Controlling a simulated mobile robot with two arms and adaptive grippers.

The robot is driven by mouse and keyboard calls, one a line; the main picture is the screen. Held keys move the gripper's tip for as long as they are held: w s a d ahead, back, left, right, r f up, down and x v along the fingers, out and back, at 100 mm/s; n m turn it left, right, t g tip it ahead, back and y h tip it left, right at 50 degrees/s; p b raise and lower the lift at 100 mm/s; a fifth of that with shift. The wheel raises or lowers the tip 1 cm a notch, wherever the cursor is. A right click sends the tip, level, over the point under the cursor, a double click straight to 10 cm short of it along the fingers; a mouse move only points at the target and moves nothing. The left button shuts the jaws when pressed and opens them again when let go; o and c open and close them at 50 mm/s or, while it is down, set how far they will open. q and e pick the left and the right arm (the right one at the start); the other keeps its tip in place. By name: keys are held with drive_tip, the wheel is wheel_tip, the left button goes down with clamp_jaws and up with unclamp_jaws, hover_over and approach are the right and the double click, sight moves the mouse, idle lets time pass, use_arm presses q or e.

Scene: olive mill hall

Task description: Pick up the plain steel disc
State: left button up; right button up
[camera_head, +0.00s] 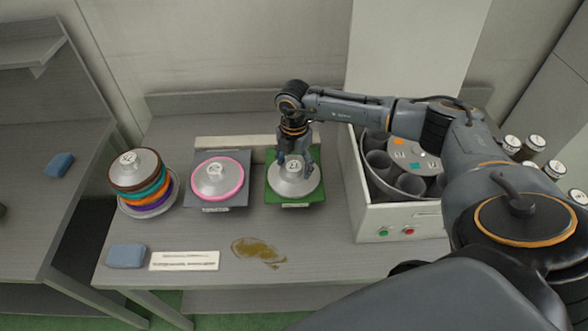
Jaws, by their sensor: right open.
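A plain steel disc (293,184) with a raised hub lies on a green mat (315,195) in the middle of the table. My right gripper (294,168) is directly over it, pointing down, with its fingers around or just above the hub; I cannot tell whether they touch it. The right gripper is open. Its arm comes in from the right and hides part of the area behind the disc. My left gripper is not in the head view.
A pink-rimmed disc (218,190) lies on a dark mat to the left. A stack of coloured-rim discs (145,182) stands further left. A white centrifuge box (385,222) is close on the right. Blue sponge (126,256), label strip (184,261) and oily stain (257,250) lie in front.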

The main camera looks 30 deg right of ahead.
drive_tip(key=c, duration=0.8)
drive_tip(key=shift+r+b, duration=0.65)
drive_tip(key=shift+b, duration=0.05)
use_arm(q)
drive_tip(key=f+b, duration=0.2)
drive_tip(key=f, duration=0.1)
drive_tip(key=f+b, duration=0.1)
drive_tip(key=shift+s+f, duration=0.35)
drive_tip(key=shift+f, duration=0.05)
use_arm(e)
drive_tip(key=s+a+r, duration=0.4)
drive_tip(key=s+r, duration=0.1)
drive_tip(key=r, duration=0.2)
drive_tip(key=s+a+r, duration=0.5)
drive_tip(key=r, duration=0.2)
drive_tip(key=shift+s+a+r, duration=0.15)
drive_tip(key=shift+s+r, duration=0.1)
drive_tip(key=shift+r, duration=0.1)
